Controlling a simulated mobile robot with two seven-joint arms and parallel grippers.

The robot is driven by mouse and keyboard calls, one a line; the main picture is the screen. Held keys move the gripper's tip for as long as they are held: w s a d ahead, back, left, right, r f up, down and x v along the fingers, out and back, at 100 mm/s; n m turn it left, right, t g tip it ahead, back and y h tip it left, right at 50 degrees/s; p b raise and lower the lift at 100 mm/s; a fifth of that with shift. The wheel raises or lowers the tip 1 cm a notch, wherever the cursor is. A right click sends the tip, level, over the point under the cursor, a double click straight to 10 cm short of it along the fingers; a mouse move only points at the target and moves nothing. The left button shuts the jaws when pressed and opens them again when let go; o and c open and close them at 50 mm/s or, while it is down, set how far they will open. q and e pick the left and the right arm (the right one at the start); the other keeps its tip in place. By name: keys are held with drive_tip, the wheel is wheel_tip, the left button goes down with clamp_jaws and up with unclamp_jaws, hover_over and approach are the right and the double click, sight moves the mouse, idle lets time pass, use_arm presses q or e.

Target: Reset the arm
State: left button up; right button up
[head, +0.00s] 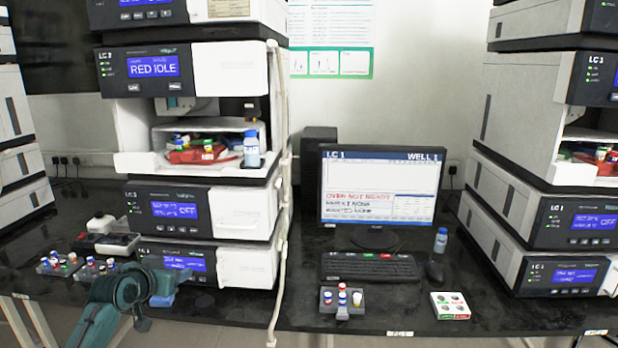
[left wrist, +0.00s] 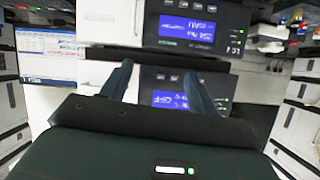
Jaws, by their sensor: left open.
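My left arm (head: 100,318) comes in from the lower left in the head view, in front of the table's edge. My left gripper (head: 172,285) is in front of the lowest unit of the left column stack (head: 232,265). In the left wrist view my left gripper (left wrist: 157,78) shows two dark fingers spread apart with nothing between them. The stack's panels with blue screens (left wrist: 187,30) lie beyond the fingers, and that view is upside down. My right gripper is in neither view.
Vial racks (head: 58,264) stand left of my arm. A monitor (head: 380,188), keyboard (head: 368,266), small vial rack (head: 342,306), white box (head: 450,306) and blue-labelled bottle (head: 441,241) are on the black table. Another stack (head: 530,215) stands at the right. A pale tube (head: 281,240) hangs beside the left stack.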

use_arm(q)
drive_tip(key=w+a+r+t+y, duration=0.2)
drive_tip(key=a+r+t+y, duration=0.15)
drive_tip(key=r, duration=0.35)
drive_tip(key=s+d+f+m+g+h, duration=0.1)
drive_tip(key=s+d+f+h, duration=0.1)
drive_tip(key=s+d+f, duration=0.55)
drive_tip(key=s+d+f+m+g+h, duration=0.15)
drive_tip(key=s+d+f, duration=0.25)
drive_tip(key=s+f, duration=0.6)
drive_tip(key=s+d+f+g, duration=0.1)
drive_tip(key=s+d+f, duration=0.2)
drive_tip(key=s, duration=0.4)
drive_tip(key=s+d+f+n+g+h, duration=0.1)
drive_tip(key=s+d+f, duration=0.2)
drive_tip(key=s, duration=0.5)
drive_tip(key=s+d+f+g+h, duration=0.1)
drive_tip(key=s+d+f, duration=0.1)
drive_tip(key=s+d, duration=0.2)
drive_tip(key=s, duration=0.3)
drive_tip(key=shift+s+f+n, duration=0.2)
drive_tip(key=shift+f+n, duration=0.15)
drive_tip(key=shift+f, duration=0.05)
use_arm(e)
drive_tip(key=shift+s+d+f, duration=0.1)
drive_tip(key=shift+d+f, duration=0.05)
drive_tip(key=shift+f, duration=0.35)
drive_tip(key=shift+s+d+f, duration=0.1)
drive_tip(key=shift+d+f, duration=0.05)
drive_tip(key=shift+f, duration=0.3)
